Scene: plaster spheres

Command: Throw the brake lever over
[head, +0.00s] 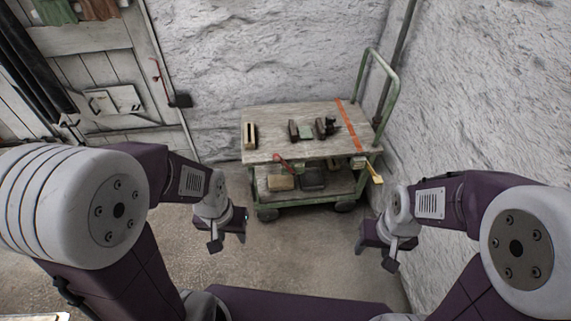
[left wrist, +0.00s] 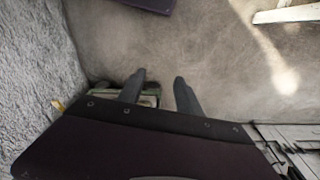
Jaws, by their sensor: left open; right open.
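The green cart (head: 262,184) stands against the back wall in the head view. I cannot tell for certain which is the brake lever. My left gripper (head: 229,233) is open and empty, in front of the cart's left side and apart from it. In the left wrist view its two fingers (left wrist: 159,84) are spread, with a small part of the cart (left wrist: 149,98) behind them. My right gripper (head: 377,250) is open and empty, in front of the cart's right side.
On the cart top are a wooden block (head: 250,136) and several small dark items; a tan block (head: 281,183) and a dark tray (head: 313,178) lie on its lower shelf. A rough wall (head: 470,100) stands right, a door (head: 105,70) left. Floor before the cart is clear.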

